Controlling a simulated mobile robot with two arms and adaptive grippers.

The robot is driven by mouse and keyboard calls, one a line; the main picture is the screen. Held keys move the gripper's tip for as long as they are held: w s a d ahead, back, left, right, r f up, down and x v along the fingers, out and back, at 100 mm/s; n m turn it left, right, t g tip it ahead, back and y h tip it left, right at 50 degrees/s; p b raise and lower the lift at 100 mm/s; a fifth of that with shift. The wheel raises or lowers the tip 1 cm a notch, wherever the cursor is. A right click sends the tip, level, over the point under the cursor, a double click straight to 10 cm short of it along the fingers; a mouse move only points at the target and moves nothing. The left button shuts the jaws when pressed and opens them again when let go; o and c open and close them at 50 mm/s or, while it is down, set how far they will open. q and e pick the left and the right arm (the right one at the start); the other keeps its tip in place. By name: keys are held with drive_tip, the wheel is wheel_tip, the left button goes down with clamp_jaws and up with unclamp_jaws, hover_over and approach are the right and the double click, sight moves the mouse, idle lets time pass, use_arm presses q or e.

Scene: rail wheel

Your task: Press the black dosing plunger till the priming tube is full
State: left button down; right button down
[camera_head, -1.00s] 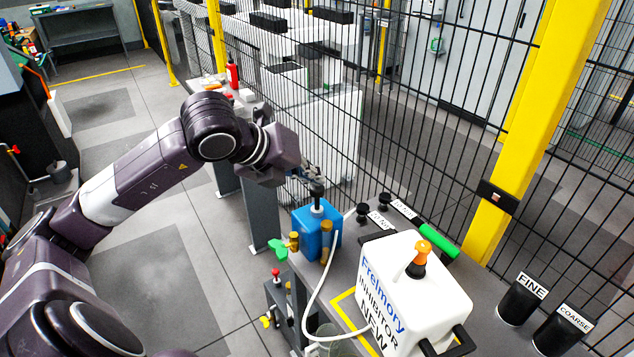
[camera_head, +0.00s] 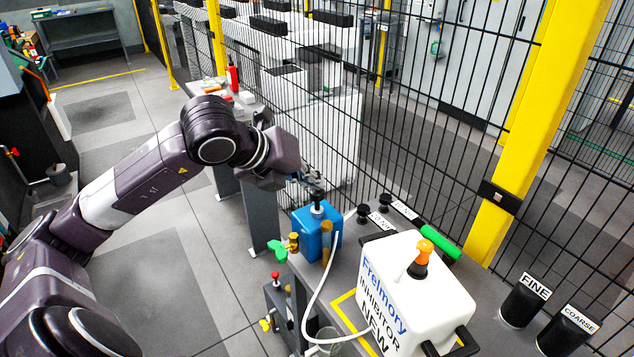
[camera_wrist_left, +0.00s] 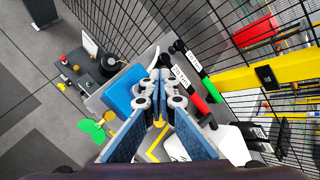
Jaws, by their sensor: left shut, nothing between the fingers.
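A blue dosing container (camera_head: 309,235) stands on the grey bench, with a black plunger (camera_head: 317,209) on its top. My left gripper (camera_head: 316,190) is shut and empty, its tips at the plunger's top, apparently touching it. In the left wrist view the closed fingers (camera_wrist_left: 160,82) are over the blue container (camera_wrist_left: 124,92) and hide the plunger. A whitish tube (camera_head: 314,298) curves from the container area down to a clear cup (camera_head: 328,340) at the bench's front. I cannot tell how full the tube is. My right gripper is out of view.
A white inhibitor jug (camera_head: 415,285) with an orange-black cap stands close right of the container. Brass fittings and a green valve handle (camera_head: 279,251) are at its left. Black fence mesh and a yellow post (camera_head: 535,130) bound the bench behind. Two black holders stand at right.

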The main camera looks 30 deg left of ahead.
use_arm(q)
drive_tip(key=shift+f+b, duration=0.35)
drive_tip(key=shift+f, duration=0.1)
drive_tip(key=shift+r, duration=0.1)
idle(0.4)
drive_tip(key=shift+r+p, duration=1.35)
drive_tip(key=shift+r, duration=0.7)
wheel_tip(320, 180, up, 5)
drive_tip(key=p, duration=0.3)
drive_tip(key=shift+p, duration=0.35)
